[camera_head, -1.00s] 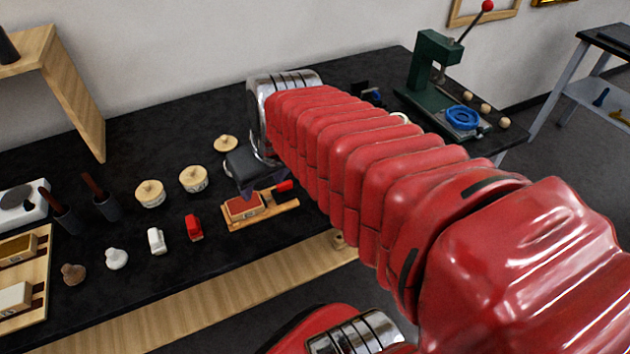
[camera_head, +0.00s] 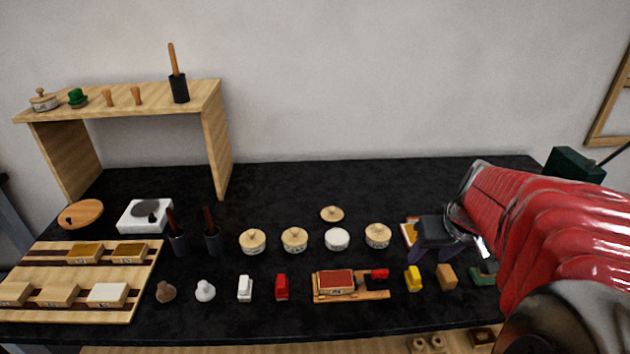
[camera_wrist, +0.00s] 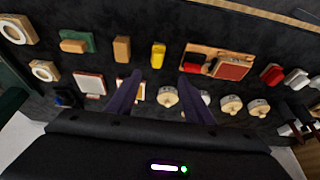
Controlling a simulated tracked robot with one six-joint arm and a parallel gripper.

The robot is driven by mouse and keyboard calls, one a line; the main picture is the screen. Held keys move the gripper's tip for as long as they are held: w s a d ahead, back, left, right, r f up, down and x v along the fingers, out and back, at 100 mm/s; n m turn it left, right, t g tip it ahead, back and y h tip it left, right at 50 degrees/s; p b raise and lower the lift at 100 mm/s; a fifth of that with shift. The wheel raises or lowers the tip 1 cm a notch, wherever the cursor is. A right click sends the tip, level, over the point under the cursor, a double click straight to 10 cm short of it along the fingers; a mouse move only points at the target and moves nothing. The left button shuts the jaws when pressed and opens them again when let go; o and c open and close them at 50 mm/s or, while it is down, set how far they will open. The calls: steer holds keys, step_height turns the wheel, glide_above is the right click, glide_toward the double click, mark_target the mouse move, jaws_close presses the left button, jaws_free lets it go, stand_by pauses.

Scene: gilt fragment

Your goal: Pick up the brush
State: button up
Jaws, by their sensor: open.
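No single thing is plainly marked as the brush. Brush-like tools with wooden handles show in the head view: one upright in a black cup (camera_head: 179,88) on the wooden shelf, and two dark ones with brown handles, a left one (camera_head: 178,240) and a right one (camera_head: 212,238), on the black table. Their bristles cannot be made out. My gripper (camera_head: 432,255) is at the right of the table, far from all of them. In the wrist view my gripper (camera_wrist: 160,84) has its two dark purple fingers apart, with nothing held between them.
A slotted wooden rack (camera_head: 150,262) is at left. The back middle is clear.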

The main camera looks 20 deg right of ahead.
mark_target(415, 272)
steer(key=shift+f, duration=0.1)
steer(key=x, duration=0.8)
steer(key=shift+w+f, duration=0.1)
steer(key=shift+f, duration=0.1)
steer(key=shift+d, duration=0.1)
steer(key=shift+d+x, duration=0.15)
steer(key=shift+x, duration=1.15)
steer(key=shift+d+x, duration=0.15)
steer(key=shift+x, duration=1.15)
steer(key=shift+c, duration=0.5)
steer(key=shift+r, duration=0.1)
steer(key=c, duration=1)
